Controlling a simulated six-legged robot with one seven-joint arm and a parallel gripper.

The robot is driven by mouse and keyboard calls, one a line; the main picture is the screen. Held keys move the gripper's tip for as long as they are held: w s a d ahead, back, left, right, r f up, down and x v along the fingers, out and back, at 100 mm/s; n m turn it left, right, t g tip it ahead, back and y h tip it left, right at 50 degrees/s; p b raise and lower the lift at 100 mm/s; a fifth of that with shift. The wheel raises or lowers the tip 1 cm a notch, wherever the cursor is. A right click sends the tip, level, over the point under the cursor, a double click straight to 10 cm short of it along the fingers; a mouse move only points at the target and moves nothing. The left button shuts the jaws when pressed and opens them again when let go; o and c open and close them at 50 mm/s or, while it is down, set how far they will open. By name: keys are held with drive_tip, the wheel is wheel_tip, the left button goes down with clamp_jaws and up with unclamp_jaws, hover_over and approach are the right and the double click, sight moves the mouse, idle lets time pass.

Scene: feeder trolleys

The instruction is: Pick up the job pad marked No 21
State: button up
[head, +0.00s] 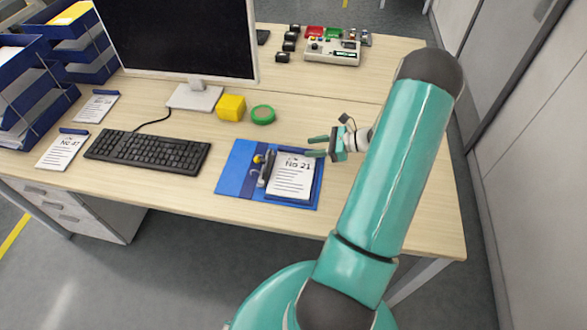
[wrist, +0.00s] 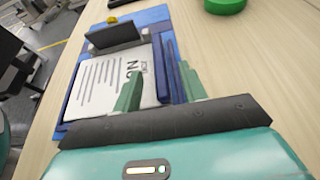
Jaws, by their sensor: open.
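The pad marked No 21 (head: 290,182) is a white sheet with printed lines on a dark blue backing. It lies on an open blue folder (head: 234,170), right of a dark clip-like part. The pad also shows in the wrist view (wrist: 105,85), where its number is partly hidden by a finger. My gripper (head: 318,147) is open and empty at the pad's upper right edge. In the wrist view, my fingertips (wrist: 158,78) appear on either side of a blue upright edge beside the sheet. I cannot tell whether they touch it.
A yellow block (head: 230,107) and a green ring (head: 262,115) sit behind the folder. The keyboard (head: 148,151), a pad marked No 47 (head: 61,151) and another pad (head: 96,107) are left. The monitor (head: 180,35) stands behind.

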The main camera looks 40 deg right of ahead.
sight(300, 149)
drive_tip(key=x, duration=0.4)
drive_tip(key=shift+w+a+f, duration=0.15)
drive_tip(key=shift+w+a, duration=0.05)
drive_tip(key=c, duration=0.9)
clamp_jaws()
